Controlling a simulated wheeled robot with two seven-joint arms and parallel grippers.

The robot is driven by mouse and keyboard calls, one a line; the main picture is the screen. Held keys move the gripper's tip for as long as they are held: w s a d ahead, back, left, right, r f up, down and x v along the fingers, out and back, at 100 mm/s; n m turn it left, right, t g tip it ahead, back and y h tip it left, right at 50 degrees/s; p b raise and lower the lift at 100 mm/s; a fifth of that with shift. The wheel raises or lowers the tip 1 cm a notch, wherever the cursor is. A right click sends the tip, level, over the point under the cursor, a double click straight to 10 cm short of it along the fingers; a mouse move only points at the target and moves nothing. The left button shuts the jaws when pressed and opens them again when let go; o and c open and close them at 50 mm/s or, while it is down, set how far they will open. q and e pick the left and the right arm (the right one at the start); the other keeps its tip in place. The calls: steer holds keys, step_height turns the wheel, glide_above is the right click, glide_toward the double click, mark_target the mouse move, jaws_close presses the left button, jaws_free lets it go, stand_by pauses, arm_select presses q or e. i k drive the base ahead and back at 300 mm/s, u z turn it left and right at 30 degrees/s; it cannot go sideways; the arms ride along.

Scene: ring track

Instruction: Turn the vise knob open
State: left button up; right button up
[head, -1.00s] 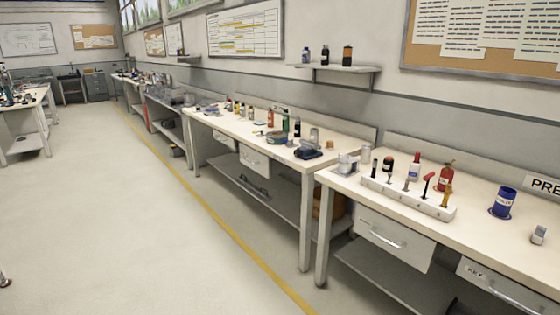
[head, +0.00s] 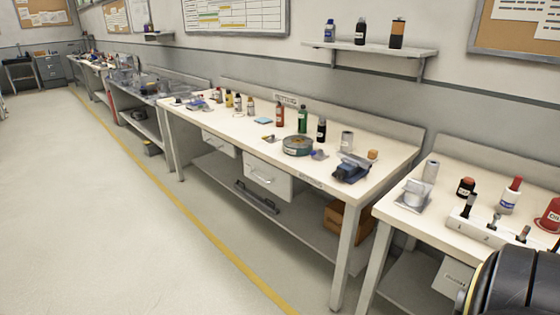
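A small blue and dark device that looks like the vise (head: 352,169) sits on the front right part of the middle white bench (head: 270,163). Its knob is too small to make out, so I cannot tell how it is turned. Neither gripper shows in the head view. A black rounded link of my own arm shows at the lower right corner and hides part of the right bench.
On the middle bench are a round green-grey tin (head: 298,146), a green bottle (head: 302,119) and a red bottle (head: 279,114). The right bench (head: 447,222) holds a tool rack (head: 490,232) and bottles. The floor (head: 110,230) in front is clear.

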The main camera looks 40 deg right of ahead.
mark_target(340, 173)
steer(key=z, duration=0.2)
steer(key=i, duration=1.9)
steer(key=z, duration=1.55)
steer(key=i, duration=0.95)
steer(key=z, duration=0.75)
